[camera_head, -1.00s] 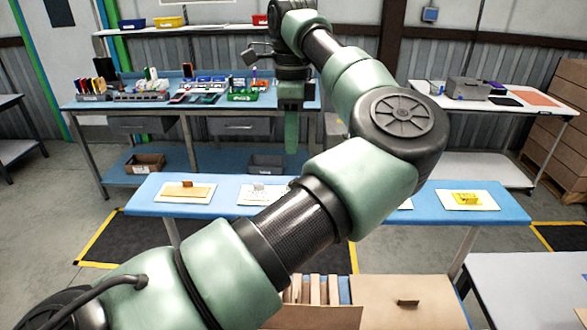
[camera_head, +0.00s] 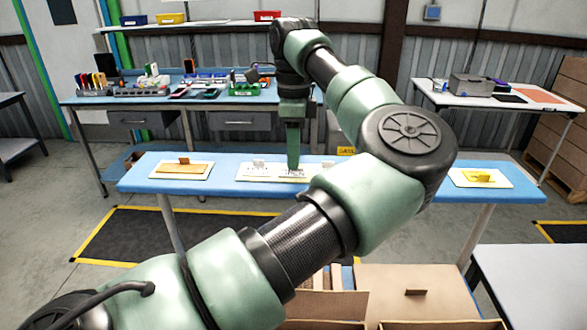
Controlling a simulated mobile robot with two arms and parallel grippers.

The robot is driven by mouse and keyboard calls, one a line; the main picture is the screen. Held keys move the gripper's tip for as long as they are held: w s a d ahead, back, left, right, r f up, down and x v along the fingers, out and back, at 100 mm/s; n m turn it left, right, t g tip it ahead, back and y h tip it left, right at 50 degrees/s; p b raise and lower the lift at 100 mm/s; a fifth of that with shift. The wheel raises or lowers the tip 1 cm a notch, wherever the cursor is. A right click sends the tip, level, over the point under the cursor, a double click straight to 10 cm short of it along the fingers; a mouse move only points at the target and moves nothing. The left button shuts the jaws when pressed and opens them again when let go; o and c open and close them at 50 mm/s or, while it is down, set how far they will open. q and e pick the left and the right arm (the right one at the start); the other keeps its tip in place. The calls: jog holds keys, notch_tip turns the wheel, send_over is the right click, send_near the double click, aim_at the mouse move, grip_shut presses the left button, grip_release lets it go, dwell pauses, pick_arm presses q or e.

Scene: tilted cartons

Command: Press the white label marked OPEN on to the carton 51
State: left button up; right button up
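A white card (camera_head: 248,175) with a small pale upright tab lies on the low blue bench (camera_head: 225,200); print on it is too small to read, so I cannot tell if it is the OPEN label. My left gripper (camera_head: 293,166) points down with its tip at the right part of this card; contact is unclear. Its fingers show edge-on, so their opening is hidden. Brown cartons (camera_head: 412,292) stand at the bottom, partly behind my arm; no number 51 is readable. My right gripper is out of view.
A card with a tan label (camera_head: 183,169) lies left on the bench, one with a yellow label (camera_head: 479,178) right. My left arm covers part of the bench between. A cluttered blue workbench (camera_head: 150,98) stands behind. A grey table (camera_head: 530,280) is at lower right.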

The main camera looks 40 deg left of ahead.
pick_arm(q)
jog(key=shift+f, duration=0.1)
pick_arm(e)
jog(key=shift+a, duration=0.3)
pick_arm(q)
grip_shut()
jog(key=shift+r, duration=0.2)
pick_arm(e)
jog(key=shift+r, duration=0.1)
pick_arm(q)
jog(key=shift+r+p, duration=0.65)
jog(key=shift+r, duration=0.05)
jog(key=shift+w+a+r+p, duration=0.1)
jog(key=shift+r+p, duration=1.8)
jog(key=shift+r, duration=0.75)
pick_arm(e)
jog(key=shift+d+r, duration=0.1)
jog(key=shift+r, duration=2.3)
